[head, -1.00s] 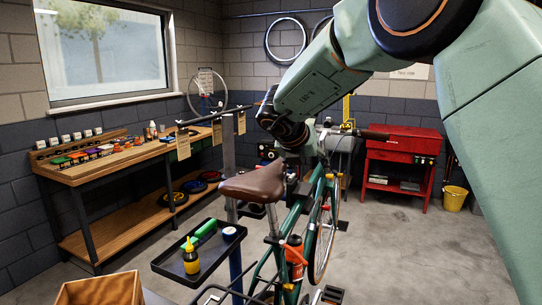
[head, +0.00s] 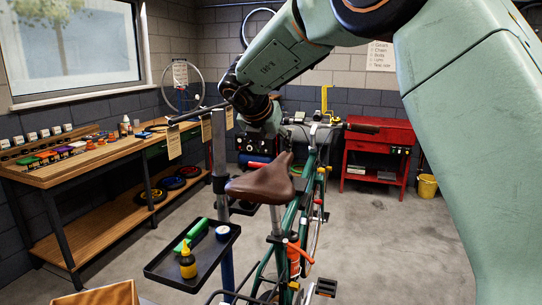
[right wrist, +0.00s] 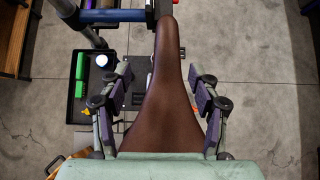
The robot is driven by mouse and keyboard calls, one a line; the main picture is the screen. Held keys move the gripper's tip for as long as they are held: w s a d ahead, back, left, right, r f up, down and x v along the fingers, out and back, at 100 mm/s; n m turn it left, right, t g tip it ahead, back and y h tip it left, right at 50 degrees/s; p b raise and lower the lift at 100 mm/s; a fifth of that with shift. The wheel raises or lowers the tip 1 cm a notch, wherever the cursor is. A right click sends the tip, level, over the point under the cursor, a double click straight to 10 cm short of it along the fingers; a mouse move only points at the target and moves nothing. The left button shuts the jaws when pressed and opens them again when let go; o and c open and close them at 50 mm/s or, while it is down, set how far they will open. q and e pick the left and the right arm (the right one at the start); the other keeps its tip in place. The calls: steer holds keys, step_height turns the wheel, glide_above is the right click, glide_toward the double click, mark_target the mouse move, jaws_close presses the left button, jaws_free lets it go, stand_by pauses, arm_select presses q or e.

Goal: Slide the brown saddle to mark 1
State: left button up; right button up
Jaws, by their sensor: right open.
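The brown saddle (head: 258,184) sits on the seatpost of the green bike in the head view. In the right wrist view the saddle (right wrist: 163,95) fills the middle, its narrow nose towards the top and its wide end towards the bottom. My right gripper (right wrist: 163,85) is open, with one finger on each side of the saddle in that picture. Whether the fingers touch it, I cannot tell. In the head view my right wrist is just behind and above the saddle, and the fingertips are not clear. Mark 1 is not visible. My left gripper is not in view.
A black tray (head: 208,259) with a green item, a yellow bottle and a white-blue roll stands left of the saddle. The stand post (head: 219,160) rises beside it. A wooden workbench (head: 75,172) is at left and a red cabinet (head: 376,150) behind.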

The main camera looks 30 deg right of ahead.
mark_target(283, 155)
steer(key=d, duration=0.1)
steer(key=d+f, duration=0.2)
steer(key=shift+w+d+f, duration=0.2)
steer(key=shift+d+f, duration=0.05)
steer(key=shift+d, duration=0.1)
steer(key=w+f, duration=0.1)
steer(key=w+d+f+p, duration=0.1)
steer(key=f, duration=0.1)
steer(key=shift+w, duration=0.4)
steer(key=shift+d+f, duration=0.1)
steer(key=shift+d, duration=0.15)
steer(key=shift+s+d, duration=0.1)
steer(key=shift+d, duration=0.15)
steer(key=shift+s+r, duration=0.2)
steer(key=shift+s, duration=0.1)
steer(key=shift+a, duration=0.2)
steer(key=shift+c, duration=0.9)
steer(key=shift+w+a, duration=0.25)
steer(key=shift+w, duration=0.05)
steer(key=c, duration=0.3)
steer(key=shift+f, duration=0.1)
steer(key=shift+c, duration=0.7)
steer(key=shift+s+d, duration=0.15)
steer(key=shift+d, duration=0.2)
steer(key=c, duration=0.3)
steer(key=shift+a, duration=0.2)
jaws_close()
steer(key=shift+d, duration=0.1)
